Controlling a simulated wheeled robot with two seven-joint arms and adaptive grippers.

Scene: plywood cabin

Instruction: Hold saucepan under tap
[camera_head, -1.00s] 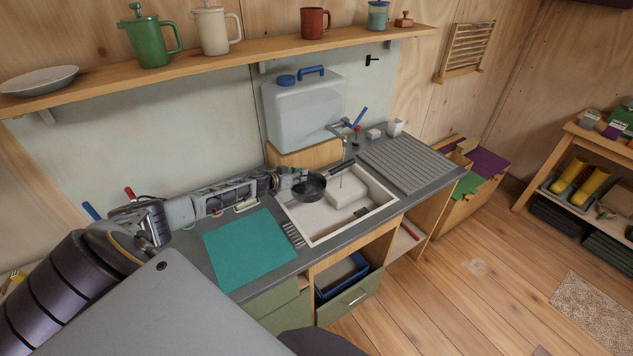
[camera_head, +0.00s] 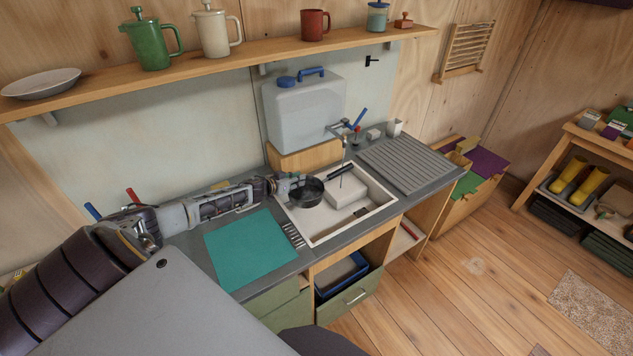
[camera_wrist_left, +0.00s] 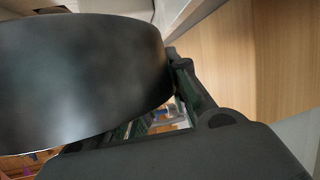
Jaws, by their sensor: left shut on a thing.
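The dark saucepan (camera_head: 307,193) is over the left part of the white sink (camera_head: 319,238), its handle pointing up and right. In the left wrist view the pan's dark curved wall (camera_wrist_left: 80,80) fills the left, against the gripper's fingers (camera_wrist_left: 180,90). The tap (camera_head: 343,137) stands behind the sink, up and right of the pan bowl. My right gripper is out of view.
A water container (camera_head: 303,108) stands behind the sink. A ribbed drainboard (camera_head: 408,163) is to the right. An open drawer (camera_head: 350,297) juts out below.

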